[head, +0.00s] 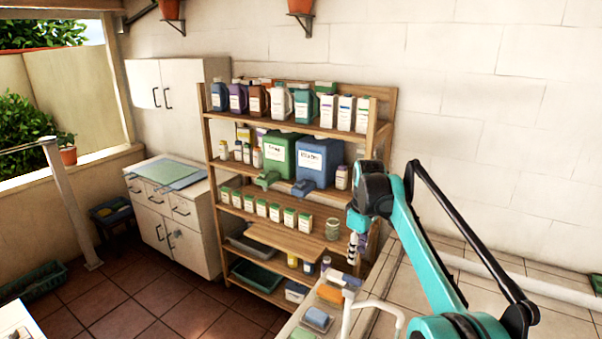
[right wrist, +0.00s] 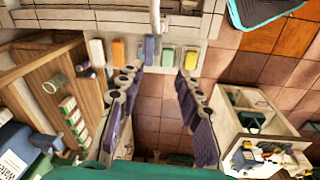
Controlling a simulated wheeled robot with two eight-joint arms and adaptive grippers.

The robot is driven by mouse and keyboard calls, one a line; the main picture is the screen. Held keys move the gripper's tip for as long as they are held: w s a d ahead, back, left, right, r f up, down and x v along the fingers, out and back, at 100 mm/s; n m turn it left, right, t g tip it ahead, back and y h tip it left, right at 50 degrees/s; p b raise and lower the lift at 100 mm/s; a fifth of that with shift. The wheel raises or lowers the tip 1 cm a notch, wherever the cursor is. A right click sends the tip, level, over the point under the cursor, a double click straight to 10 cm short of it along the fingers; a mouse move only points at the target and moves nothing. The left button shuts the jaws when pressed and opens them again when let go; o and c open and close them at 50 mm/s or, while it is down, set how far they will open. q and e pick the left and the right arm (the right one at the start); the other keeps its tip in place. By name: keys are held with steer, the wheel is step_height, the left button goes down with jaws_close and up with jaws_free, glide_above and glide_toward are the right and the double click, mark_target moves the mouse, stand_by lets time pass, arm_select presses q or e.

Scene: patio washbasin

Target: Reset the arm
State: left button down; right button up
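My right arm (head: 420,235) comes in from the lower right of the head view, raised and bent, with its elbow high in front of the shelf's right side. My right gripper (head: 357,246) hangs below, partly hidden by the arm. In the right wrist view the two purple-padded fingers of this gripper (right wrist: 158,115) stand wide apart with nothing between them but the tiled floor beyond. My left arm and gripper are in neither view.
A wooden shelf (head: 391,95) holds bottles, boxes, a green and a blue container. A counter (head: 390,278) with sponges and a white tap (head: 345,318) lies below my right arm. A white cabinet (head: 150,215) stands left. Floor (head: 150,310) before the shelf is clear.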

steer(key=s+f+m+t+b, duration=0.1)
steer(key=s+f+m+b, duration=0.15)
steer(key=s, duration=0.35)
steer(key=s+a+f+m+t+b, duration=0.1)
steer(key=s+f+b, duration=0.25)
steer(key=s, duration=0.35)
steer(key=s+f+m+t+b, duration=0.1)
steer(key=s+f+m+b, duration=0.15)
steer(key=s, duration=0.35)
steer(key=s+a+f+m+t+b, duration=0.1)
steer(key=s+f+m+t+b, duration=0.2)
steer(key=s+f, duration=1)
step_height(320, 180, down, 4)
steer(key=b, duration=0.2)
steer(key=shift+s+b, duration=0.35)
steer(key=shift+s, duration=0.05)
